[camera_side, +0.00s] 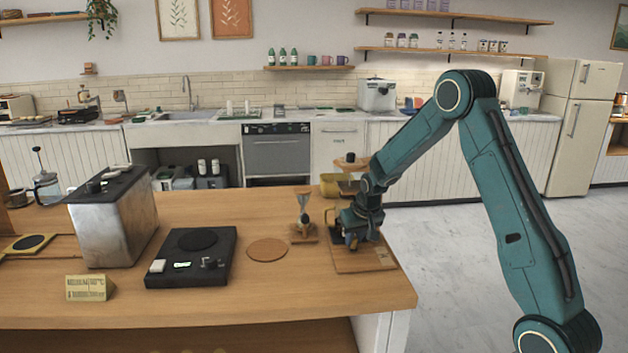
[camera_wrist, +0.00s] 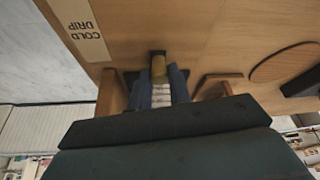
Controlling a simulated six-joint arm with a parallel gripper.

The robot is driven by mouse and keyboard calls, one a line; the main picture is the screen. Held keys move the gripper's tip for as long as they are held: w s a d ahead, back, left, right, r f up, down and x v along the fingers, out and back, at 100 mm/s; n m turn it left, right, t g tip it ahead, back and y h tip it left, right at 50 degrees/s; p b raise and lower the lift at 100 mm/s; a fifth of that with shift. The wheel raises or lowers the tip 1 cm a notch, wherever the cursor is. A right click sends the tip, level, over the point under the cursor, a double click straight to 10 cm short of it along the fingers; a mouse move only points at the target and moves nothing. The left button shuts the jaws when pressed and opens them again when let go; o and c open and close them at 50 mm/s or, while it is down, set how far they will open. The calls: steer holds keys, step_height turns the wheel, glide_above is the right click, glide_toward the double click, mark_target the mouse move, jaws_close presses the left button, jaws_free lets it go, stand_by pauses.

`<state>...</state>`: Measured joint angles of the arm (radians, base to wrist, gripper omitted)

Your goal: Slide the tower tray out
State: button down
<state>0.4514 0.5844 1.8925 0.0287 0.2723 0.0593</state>
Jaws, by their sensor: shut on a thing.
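The wooden cold drip tower stands at the right end of the counter, mostly hidden by my arm; its top (camera_side: 350,161) and base board (camera_side: 362,262) show. My gripper (camera_side: 353,240) is low at the tower, just above the base board. In the wrist view my gripper (camera_wrist: 160,85) is shut on a small brass-coloured handle (camera_wrist: 158,68) between its blue fingers. A dark piece, which looks like the tower tray (camera_wrist: 127,76), shows behind the fingers between two wooden parts. How far the tray sits out of the tower cannot be told.
A small glass dripper stand (camera_side: 303,222) is close on the left, with a round cork mat (camera_side: 267,250) and black scale (camera_side: 191,258) beyond. The counter's right edge is close to the tower.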

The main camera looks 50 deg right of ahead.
steer(key=s+a, duration=0.8)
steer(key=shift+a, duration=0.1)
steer(key=shift+s, duration=0.1)
stand_by(0.3)
steer(key=c, duration=1.3)
jaws_free()
steer(key=shift+r, duration=0.2)
steer(key=shift+s+r, duration=0.1)
steer(key=shift+r, duration=0.35)
steer(key=v, duration=1.2)
steer(key=shift+a+r, duration=0.2)
steer(key=shift+s, duration=0.1)
